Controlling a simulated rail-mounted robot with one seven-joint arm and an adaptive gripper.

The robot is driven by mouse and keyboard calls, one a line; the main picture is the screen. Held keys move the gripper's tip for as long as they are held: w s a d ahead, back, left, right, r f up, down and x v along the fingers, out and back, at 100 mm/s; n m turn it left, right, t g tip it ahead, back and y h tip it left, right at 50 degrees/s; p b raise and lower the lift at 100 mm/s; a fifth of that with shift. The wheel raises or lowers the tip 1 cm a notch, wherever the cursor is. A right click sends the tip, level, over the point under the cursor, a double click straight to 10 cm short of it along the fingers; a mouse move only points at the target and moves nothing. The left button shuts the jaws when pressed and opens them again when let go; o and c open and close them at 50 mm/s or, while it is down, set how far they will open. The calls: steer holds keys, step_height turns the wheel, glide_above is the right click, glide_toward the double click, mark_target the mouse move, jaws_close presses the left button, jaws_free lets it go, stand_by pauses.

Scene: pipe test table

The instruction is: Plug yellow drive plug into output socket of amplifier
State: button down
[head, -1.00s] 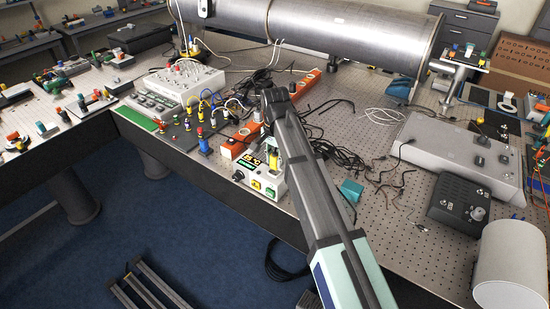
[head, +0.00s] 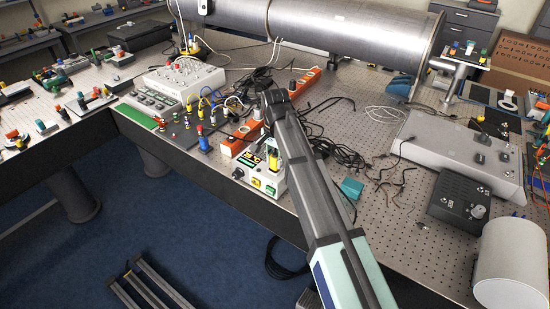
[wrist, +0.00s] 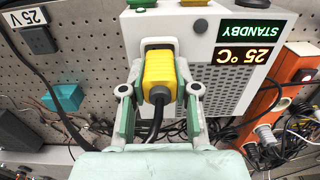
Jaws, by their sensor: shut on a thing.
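The yellow drive plug (wrist: 159,75) is between the two fingers of my gripper (wrist: 160,92), which is shut on it. Its black cable runs down toward the wrist. The plug's far end is at a pale-rimmed socket in the face of the white amplifier (wrist: 205,45); the contact is hidden, so I cannot tell how deep it sits. The amplifier's displays read STANDBY and 25 °C. In the head view, the amplifier (head: 258,177) stands near the table's front edge, with my gripper (head: 272,152) beside and above it. The yellow plug (head: 273,161) shows there too.
An orange power strip (head: 305,84) and tangled black cables lie behind. A panel of coloured plugs (head: 205,122) is to the left. A large metal cylinder (head: 340,32) spans the back.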

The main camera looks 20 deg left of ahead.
steer(key=shift+f, duration=0.6)
steer(key=c, duration=0.8)
jaws_free()
step_height(320, 180, up, 12)
